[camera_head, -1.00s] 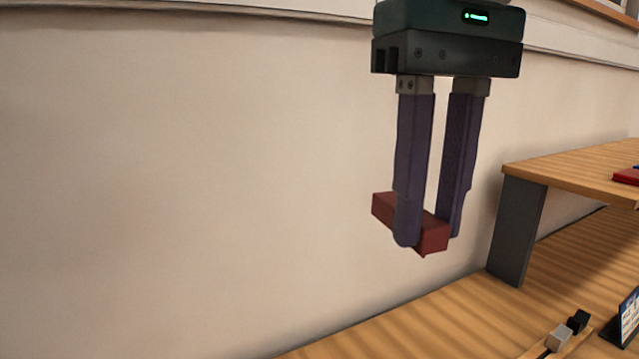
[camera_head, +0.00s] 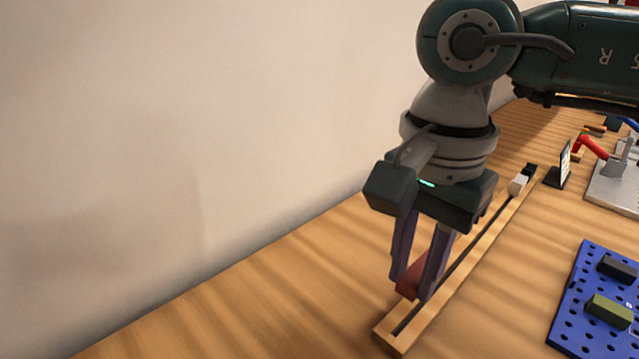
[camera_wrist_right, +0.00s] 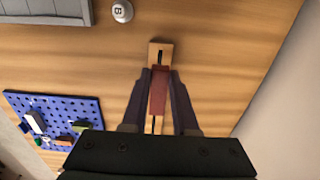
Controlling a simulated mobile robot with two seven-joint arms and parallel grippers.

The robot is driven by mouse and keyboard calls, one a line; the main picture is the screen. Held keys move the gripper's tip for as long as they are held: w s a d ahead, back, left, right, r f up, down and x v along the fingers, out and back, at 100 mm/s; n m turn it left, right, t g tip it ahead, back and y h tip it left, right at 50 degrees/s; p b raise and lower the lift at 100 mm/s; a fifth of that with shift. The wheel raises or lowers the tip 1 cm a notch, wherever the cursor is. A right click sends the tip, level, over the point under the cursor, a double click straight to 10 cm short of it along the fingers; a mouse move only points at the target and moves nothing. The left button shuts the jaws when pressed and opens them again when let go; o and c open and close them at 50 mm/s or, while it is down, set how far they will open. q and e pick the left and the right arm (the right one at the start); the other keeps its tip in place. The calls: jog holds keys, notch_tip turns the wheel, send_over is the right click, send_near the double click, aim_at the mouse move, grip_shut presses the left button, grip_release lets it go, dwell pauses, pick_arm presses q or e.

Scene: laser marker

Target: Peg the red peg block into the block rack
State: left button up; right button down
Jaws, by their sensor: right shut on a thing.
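The red peg block (camera_head: 406,287) is held between the fingers of my right gripper (camera_head: 412,290), low over the near end of the block rack. The block rack (camera_head: 391,338) is a long, narrow wooden strip with a dark slot along its middle. In the right wrist view the red block (camera_wrist_right: 158,92) lies roughly in line with the rack (camera_wrist_right: 161,47) and covers part of the slot. I cannot tell whether the block touches the rack, and its underside is hidden. A white block (camera_head: 517,185) and a black block (camera_head: 530,170) sit at the rack's far end. My left gripper is not in view.
A blue pegboard (camera_head: 572,318) with dark and green blocks lies to the right. A small dark stand (camera_head: 565,165) and a grey base with a red-handled clamp (camera_head: 590,147) are farther back. The wall (camera_head: 200,130) is on the left. Table left of the rack is clear.

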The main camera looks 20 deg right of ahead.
jog(key=shift+f+b, duration=1.8)
jog(key=shift+f, duration=0.8)
jog(key=shift+f+b, duration=0.55)
jog(key=shift+b, duration=0.05)
jog(key=shift+f+b, duration=0.6)
jog(key=shift+b, duration=0.2)
jog(key=c, duration=0.6)
grip_release()
jog(key=shift+r, duration=0.15)
notch_tip(320, 180, up, 10)
jog(key=shift+f, duration=0.1)
